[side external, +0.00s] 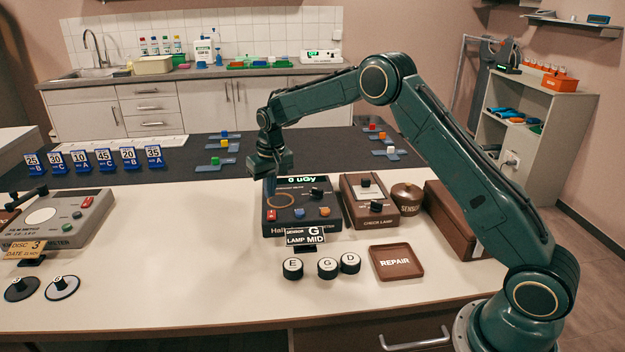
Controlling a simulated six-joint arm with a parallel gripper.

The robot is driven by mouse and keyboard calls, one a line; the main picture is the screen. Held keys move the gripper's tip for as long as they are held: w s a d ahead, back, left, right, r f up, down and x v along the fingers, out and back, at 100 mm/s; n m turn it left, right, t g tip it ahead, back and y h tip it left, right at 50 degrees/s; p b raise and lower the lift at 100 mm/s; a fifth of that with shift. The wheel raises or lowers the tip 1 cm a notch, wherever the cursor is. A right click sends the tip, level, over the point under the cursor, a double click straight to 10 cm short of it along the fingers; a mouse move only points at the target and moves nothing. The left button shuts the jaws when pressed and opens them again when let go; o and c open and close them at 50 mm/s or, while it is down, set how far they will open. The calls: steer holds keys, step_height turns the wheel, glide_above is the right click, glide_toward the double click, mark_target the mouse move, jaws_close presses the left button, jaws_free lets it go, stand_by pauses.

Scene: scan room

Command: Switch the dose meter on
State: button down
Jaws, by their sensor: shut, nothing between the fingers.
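The dose meter (272,224) is a dark box in the middle of the table. Its display (302,181) is lit green and reads "0 uGy". Its face carries a red control (281,199), a black knob (317,194), a blue button (298,212) and an orange button (324,211). My gripper (270,190) points down over the meter's left side, shut and empty. From this view I cannot tell whether its tips touch the meter's face.
A sign (305,237) reading "SENSOR G, LAMP MID" stands at the meter's front. The brown check lamp (368,212) and the sensor pot (406,195) are to its right. Lettered black-sided discs (327,267) and a "REPAIR" tray (396,263) lie in front.

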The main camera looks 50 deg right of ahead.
steer(key=shift+r, duration=1.15)
steer(key=s+a+r+n+t, duration=0.1)
steer(key=s+a+r, duration=0.1)
steer(key=s+r, duration=0.75)
steer(key=s+a+r+n+t, duration=0.1)
steer(key=s+a+r, duration=0.1)
steer(key=s+r, duration=0.75)
steer(key=s+a+f+t, duration=0.1)
steer(key=s, duration=1)
steer(key=s+a+f+n, duration=0.1)
steer(key=s, duration=1.1)
steer(key=shift+s+a+f+t, duration=0.2)
steer(key=shift+f+t, duration=0.1)
steer(key=shift+t, duration=0.1)
